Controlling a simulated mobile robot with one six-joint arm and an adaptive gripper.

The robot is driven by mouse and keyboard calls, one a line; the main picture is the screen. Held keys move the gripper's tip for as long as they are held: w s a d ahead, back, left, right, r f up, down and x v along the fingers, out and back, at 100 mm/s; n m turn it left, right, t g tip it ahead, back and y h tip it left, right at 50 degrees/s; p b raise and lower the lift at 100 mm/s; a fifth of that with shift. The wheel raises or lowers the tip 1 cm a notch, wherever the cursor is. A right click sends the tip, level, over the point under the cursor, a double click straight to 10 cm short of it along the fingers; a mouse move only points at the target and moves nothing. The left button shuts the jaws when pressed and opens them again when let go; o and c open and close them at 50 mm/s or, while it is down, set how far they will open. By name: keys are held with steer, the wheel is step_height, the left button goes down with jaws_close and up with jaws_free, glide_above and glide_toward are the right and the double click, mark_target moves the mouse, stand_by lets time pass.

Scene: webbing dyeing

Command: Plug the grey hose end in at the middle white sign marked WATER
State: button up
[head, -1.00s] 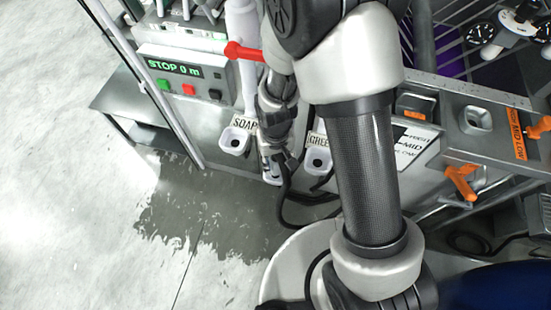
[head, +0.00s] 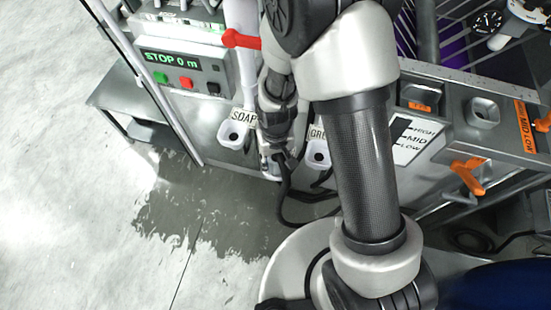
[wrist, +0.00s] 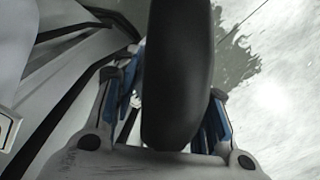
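My gripper (head: 274,155) is low in front of the machine's panel, between the SOAP socket (head: 233,134) and the socket under the partly covered GREEN sign (head: 318,153). In the wrist view the thick dark hose (wrist: 178,75) fills the space between my blue-padded fingers, which appear closed on it. In the head view the hose (head: 284,203) hangs from my gripper and curves to the right near the floor. A bit of white socket (head: 266,169) shows beside the gripper. The WATER sign and the hose tip are hidden, so I cannot tell whether the tip is seated.
A red lever (head: 241,40) juts out above the SOAP sign (head: 243,116). A control box reading STOP 0 m (head: 180,65) is at upper left. Orange handles (head: 467,174) and a HIGH/MID/LOW plate (head: 412,139) are at right. Wet floor (head: 205,215) lies open at left.

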steer(key=shift+o, duration=1.4)
step_height(320, 180, up, 12)
steer(key=s+d+r+t, duration=0.1)
steer(key=s+d+r, duration=0.2)
steer(key=r, duration=0.3)
steer(key=s+d+r+m+t, duration=0.1)
steer(key=s+d+r+t, duration=0.1)
steer(key=s+d+r, duration=0.2)
steer(key=s+d+r+m+t, duration=0.1)
steer(key=s+d+r, duration=0.3)
steer(key=r, duration=0.5)
steer(key=s, duration=0.2)
steer(key=shift+s+r+t, duration=0.25)
steer(key=shift+s+t, duration=0.05)
